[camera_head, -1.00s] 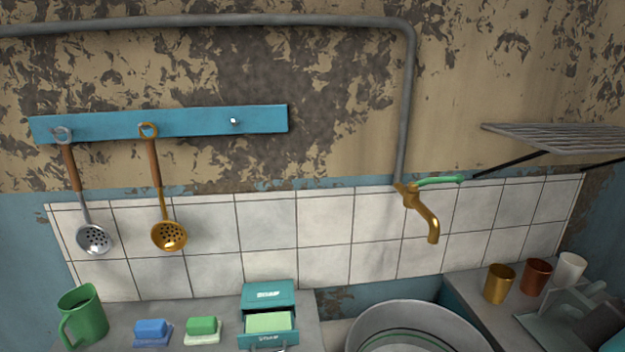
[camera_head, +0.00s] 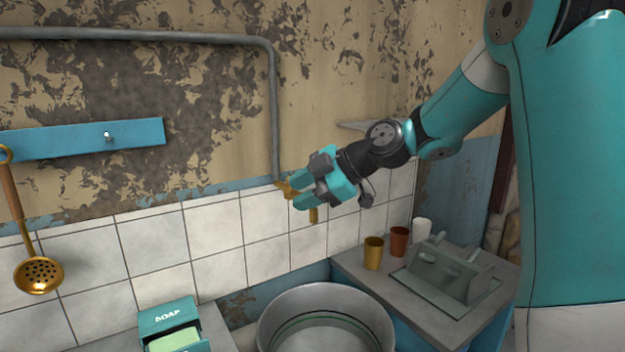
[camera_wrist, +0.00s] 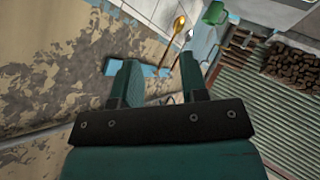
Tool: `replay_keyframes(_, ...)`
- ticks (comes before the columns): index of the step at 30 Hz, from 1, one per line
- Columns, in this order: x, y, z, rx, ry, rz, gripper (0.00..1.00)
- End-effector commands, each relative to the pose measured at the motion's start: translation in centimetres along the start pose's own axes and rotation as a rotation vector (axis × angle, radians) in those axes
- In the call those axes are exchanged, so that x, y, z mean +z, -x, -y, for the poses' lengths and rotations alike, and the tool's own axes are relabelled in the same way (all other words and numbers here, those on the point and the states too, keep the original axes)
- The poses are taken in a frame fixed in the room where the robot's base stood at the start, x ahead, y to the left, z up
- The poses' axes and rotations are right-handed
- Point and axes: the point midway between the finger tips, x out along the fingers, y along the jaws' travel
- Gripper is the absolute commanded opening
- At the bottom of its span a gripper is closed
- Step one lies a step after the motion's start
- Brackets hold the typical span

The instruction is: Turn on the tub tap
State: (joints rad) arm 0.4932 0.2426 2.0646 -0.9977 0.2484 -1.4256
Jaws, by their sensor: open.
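The brass tap (camera_head: 314,214) comes out of the wall at the end of a grey pipe, above a round metal tub (camera_head: 268,328). My gripper (camera_head: 296,190) is open in front of the tap and covers most of it in the head view. The tap's green handle is hidden there. A bit of brass shows left of the fingers and the spout shows below them. In the wrist view my open fingers (camera_wrist: 157,85) show with no tap clearly visible between them. I cannot tell whether they touch the tap.
Brown (camera_head: 398,241), gold (camera_head: 373,252) and white (camera_head: 422,230) cups stand on the right counter beside a dish rack (camera_head: 450,268). A soap box (camera_head: 170,318) is at lower left. A golden skimmer (camera_head: 38,274) hangs on the wall. A wall shelf (camera_head: 352,126) is partly behind my arm.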

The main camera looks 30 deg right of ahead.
Motion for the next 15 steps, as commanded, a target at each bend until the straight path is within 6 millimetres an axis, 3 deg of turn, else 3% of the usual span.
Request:
replay_keyframes(1, 4.0, 1.3, -2.3, 0.097, 0.094, -0.001, 0.4)
replay_keyframes(3, 7.8, 3.6, -4.9, 0.222, 0.254, 0.009, 0.4)
replay_keyframes(6, 12.3, 7.0, -7.2, 0.363, 0.438, 0.054, 0.4)
replay_keyframes(11, 16.1, 10.5, -8.6, 0.486, 0.606, 0.123, 0.4)
replay_keyframes(15, 16.6, 10.8, -9.3, 0.51, 0.647, 0.14, 0.4)
